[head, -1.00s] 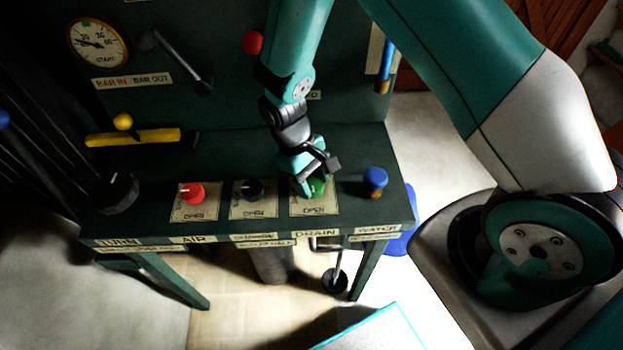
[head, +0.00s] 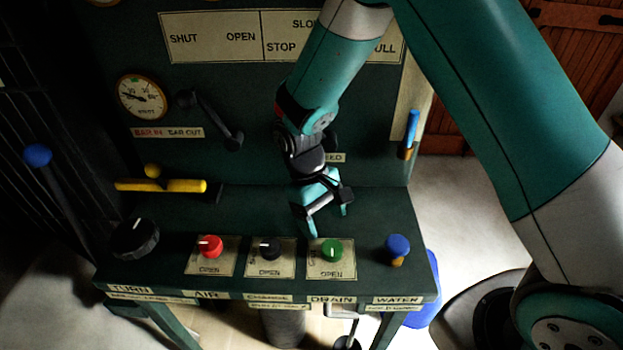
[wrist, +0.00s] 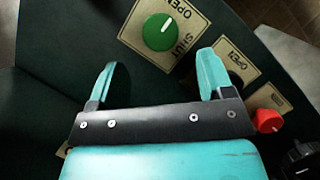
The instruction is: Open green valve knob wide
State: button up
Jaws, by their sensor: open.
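The green valve knob (head: 332,250) sits on a pale plate marked OPEN, above the DRAIN label on the bench. It also shows in the wrist view (wrist: 160,32), round, with a short white mark towards its upper right edge, near the OPEN and SHUT lettering. I cannot tell its exact turn. My gripper (head: 325,212) is open and empty, above and behind the knob in the head view. In the wrist view the knob lies beyond the gap between my fingers (wrist: 158,62), apart from both. The knob is fully uncovered.
A red knob (head: 210,246) and a black knob (head: 269,248) stand left of the green one. A blue knob (head: 397,246) stands to its right. A yellow bar (head: 160,186) and a gauge (head: 141,97) lie further back left.

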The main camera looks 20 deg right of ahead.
jog(key=v, duration=1)
jog(key=shift+r+b, duration=0.25)
jog(key=shift+b, duration=0.05)
jog(key=shift+w, duration=0.1)
